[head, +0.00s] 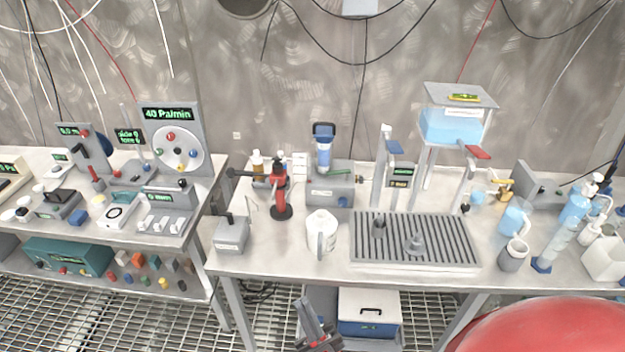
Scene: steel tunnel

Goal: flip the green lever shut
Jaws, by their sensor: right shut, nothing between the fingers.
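A small green lever (359,178) shows at the right side of a grey unit (330,190) that carries a clear and blue filter cylinder (323,150). My right gripper (308,312) is at the bottom of the view, in front of and below the bench edge. It is shut and empty, well apart from the lever. My left gripper is not in view.
A white jug (321,232), a red stand (281,190) and a grey drain rack (415,250) stand around the unit. A water tank (452,125) with a red lever (478,152) is to the right. A blue-and-white box (369,312) sits below the bench.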

